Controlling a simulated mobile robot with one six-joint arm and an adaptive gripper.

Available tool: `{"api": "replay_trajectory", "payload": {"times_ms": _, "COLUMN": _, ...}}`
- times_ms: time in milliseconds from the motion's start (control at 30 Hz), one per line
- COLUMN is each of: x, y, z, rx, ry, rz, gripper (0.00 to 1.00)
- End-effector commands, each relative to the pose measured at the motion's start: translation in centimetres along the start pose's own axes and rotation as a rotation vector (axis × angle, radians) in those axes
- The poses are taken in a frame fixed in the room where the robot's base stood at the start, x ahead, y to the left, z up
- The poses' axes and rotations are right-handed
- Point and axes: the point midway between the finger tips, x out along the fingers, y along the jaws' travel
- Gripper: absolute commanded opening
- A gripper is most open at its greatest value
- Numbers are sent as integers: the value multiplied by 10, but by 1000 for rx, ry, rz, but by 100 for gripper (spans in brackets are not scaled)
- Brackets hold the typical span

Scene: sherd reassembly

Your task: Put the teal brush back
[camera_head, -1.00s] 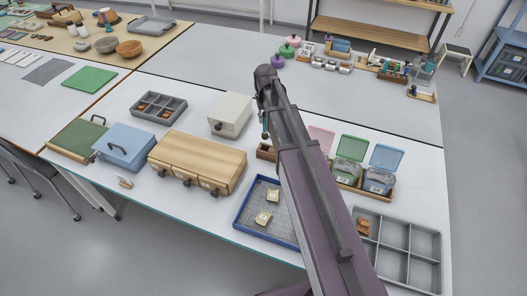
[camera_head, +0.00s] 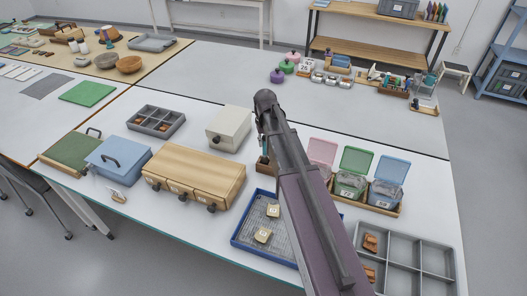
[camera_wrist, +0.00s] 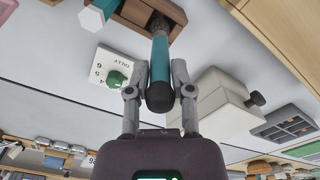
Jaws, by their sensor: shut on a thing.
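My gripper (camera_wrist: 160,97) is shut on the teal brush (camera_wrist: 159,62), with a finger on each side of its handle near the dark butt end. The brush's dark bristle end points at the wooden holder (camera_wrist: 178,14), and its tip overlaps the holder's opening in the wrist view. I cannot tell how far it is inside. In the head view the holder (camera_head: 263,165) shows only in part left of my arm, with my gripper (camera_head: 263,138) just above it. My arm hides much of that area.
A white dial box with a green knob (camera_wrist: 115,78) and a pale drawer box (camera_head: 228,127) stand close by. The wooden drawer chest (camera_head: 195,172), blue tray (camera_head: 243,240), lidded bins (camera_head: 350,185) and grey compartment tray (camera_head: 402,245) surround the arm.

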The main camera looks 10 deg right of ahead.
Motion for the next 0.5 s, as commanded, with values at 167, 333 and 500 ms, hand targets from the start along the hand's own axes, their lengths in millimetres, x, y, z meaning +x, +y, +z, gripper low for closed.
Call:
{"api": "replay_trajectory", "payload": {"times_ms": 167, "x": -1, "y": 0, "z": 0, "rx": 0, "ry": 0, "rz": 0, "gripper": 0}}
{"api": "replay_trajectory", "payload": {"times_ms": 333, "x": 2, "y": 0, "z": 0, "rx": 0, "ry": 0, "rz": 0, "gripper": 0}}
{"api": "replay_trajectory", "payload": {"times_ms": 500, "x": 14, "y": 0, "z": 0, "rx": 0, "ry": 0, "rz": 0, "gripper": 0}}
